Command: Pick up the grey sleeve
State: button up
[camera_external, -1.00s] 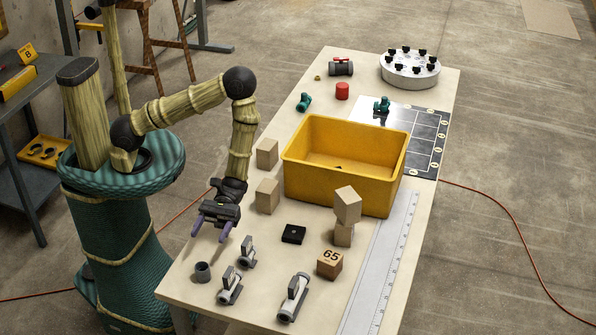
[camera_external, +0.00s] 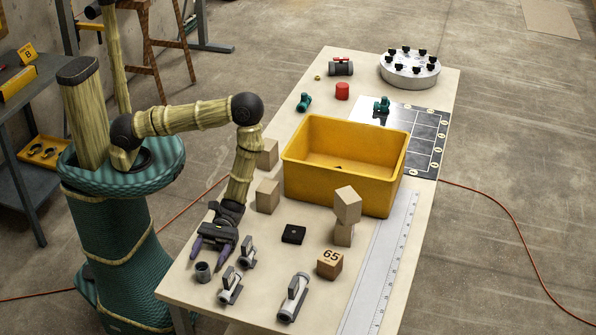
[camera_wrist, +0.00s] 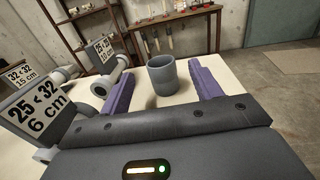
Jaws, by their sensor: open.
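The grey sleeve (camera_external: 203,271) is a short, dark grey hollow cylinder standing upright near the table's front left corner. In the wrist view the sleeve (camera_wrist: 163,74) shows its open top and sits ahead, between the lines of the two purple fingers. My gripper (camera_external: 208,257) is open and empty, low over the table, with its fingertips close to the sleeve. In the wrist view my gripper (camera_wrist: 163,92) has one finger to each side of the sleeve. Whether the fingertips reach past its near side is hard to tell.
Grey fittings with labels stand right of the sleeve: one small (camera_external: 247,253), one nearer the front (camera_external: 230,286), one larger (camera_external: 293,298). The table edge is close on the left.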

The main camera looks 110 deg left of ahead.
aim_at(204, 270)
jog(key=d, duration=0.4)
jog(key=shift+w+d+p, duration=0.15)
jog(key=shift+d+p, duration=0.05)
jog(key=shift+p, duration=0.1)
jog(key=c, duration=1)
jog(key=shift+r, duration=0.15)
jog(key=shift+c, duration=0.2)
notch_tip(204, 270, up, 10)
